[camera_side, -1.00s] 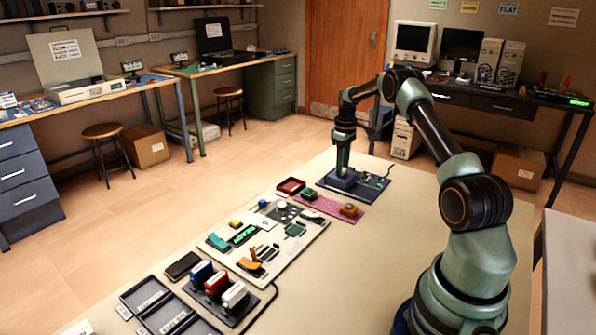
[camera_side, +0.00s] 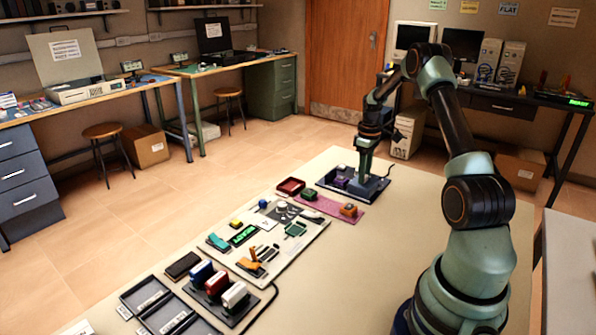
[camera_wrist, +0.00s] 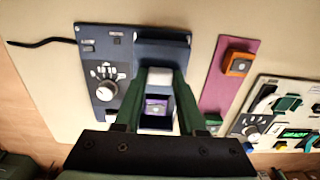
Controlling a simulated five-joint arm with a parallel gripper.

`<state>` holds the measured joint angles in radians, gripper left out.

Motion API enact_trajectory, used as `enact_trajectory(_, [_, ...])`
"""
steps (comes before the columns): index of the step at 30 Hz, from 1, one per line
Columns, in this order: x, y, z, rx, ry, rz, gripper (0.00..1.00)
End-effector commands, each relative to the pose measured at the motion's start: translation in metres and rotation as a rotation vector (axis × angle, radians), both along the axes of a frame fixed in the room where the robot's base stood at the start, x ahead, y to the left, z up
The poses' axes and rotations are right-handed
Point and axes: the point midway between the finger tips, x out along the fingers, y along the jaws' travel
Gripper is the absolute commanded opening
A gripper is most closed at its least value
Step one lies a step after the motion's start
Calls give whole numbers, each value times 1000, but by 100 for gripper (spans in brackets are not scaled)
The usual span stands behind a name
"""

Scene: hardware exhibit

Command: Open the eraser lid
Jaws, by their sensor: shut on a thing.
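The eraser is a dark blue panel (camera_side: 330,191) at the far end of the table. It also fills the middle of the wrist view (camera_wrist: 90,62). Its blue lid (camera_side: 372,189) sits toward the panel's right side in the side view. My gripper (camera_wrist: 160,80) is shut on a pale handle (camera_wrist: 160,74) of the lid, which shows as a blue block (camera_wrist: 162,47) beyond the fingers. A bay (camera_wrist: 157,107) with a purple-lit chip shows uncovered between my fingers. The fingertips are partly hidden in the side view.
A pink mat (camera_side: 332,205) with a green and an orange block (camera_side: 348,210) lies beside the eraser. A dial (camera_wrist: 106,91) is on the eraser panel. The table's right side is clear.

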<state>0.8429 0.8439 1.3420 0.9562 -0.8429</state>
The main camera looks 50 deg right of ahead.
Motion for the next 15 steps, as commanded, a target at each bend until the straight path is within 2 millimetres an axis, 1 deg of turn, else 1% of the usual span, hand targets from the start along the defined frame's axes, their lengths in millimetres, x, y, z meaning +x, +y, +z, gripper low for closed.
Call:
enact_trajectory(2, [2, -1, 2, -3, -3, 0, 0])
enact_trajectory(3, [2, -1, 2, -3, -3, 0, 43])
enact_trajectory(5, [2, -1, 2, -3, -3, 0, 66])
enact_trajectory(6, [2, 0, 2, -3, -3, 0, 70])
enact_trajectory(15, [1, 0, 2, -1, -1, 0, 70])
